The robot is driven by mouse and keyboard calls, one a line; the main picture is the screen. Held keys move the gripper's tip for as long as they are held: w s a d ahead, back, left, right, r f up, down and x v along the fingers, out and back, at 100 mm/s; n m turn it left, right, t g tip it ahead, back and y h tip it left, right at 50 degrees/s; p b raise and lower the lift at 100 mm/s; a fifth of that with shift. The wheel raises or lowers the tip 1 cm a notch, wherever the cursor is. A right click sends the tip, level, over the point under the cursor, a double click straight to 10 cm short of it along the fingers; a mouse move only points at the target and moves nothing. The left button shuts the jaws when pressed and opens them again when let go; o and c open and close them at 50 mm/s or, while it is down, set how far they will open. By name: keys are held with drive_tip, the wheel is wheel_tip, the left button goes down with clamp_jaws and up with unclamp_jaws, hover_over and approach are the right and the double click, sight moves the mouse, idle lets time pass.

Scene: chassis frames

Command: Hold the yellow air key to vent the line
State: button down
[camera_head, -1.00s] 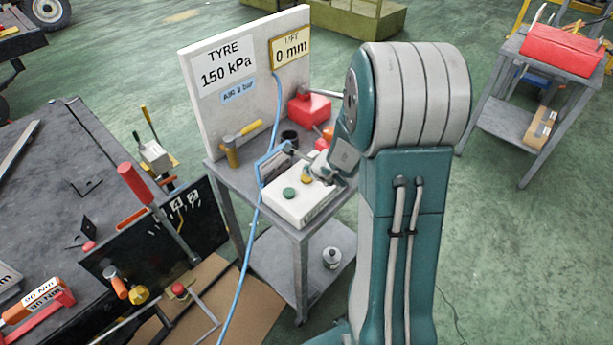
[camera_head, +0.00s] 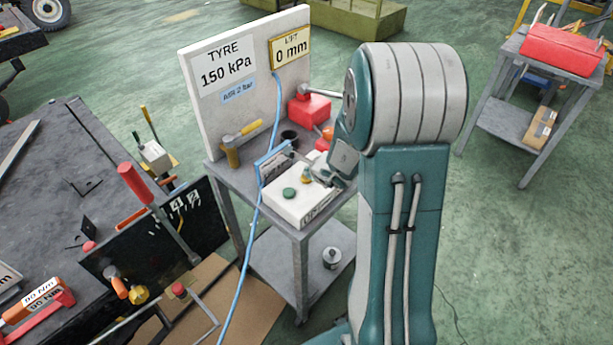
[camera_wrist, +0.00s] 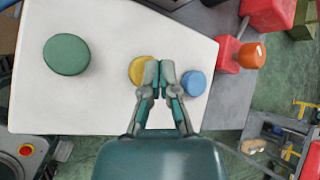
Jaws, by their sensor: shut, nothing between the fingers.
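The yellow air key (camera_wrist: 142,69) is a round button on the white control box (camera_wrist: 100,105), between a green key (camera_wrist: 66,54) and a blue key (camera_wrist: 194,83). My gripper (camera_wrist: 161,80) is shut and empty. In the wrist view its fingertips overlap the right side of the yellow key; whether they press it I cannot tell. In the head view the yellow key (camera_head: 305,180) shows beside my fingertips. The white board (camera_head: 232,125) reads TYRE 150 kPa (camera_head: 221,68), LIFT 0 mm (camera_head: 290,48) and what looks like AIR 2 bar (camera_head: 238,91).
The box stands on a grey trolley (camera_head: 290,228) with a yellow-handled tool (camera_head: 240,142), a dark cup (camera_head: 289,137) and a red block (camera_head: 310,106). A blue hose (camera_head: 253,235) hangs in front. A cluttered dark bench (camera_head: 70,165) is at left.

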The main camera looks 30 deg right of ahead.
drive_tip(key=shift+f, duration=0.55)
idle(1.6)
idle(0.3)
drive_tip(key=shift+r, duration=1)
drive_tip(key=shift+r, duration=2.5)
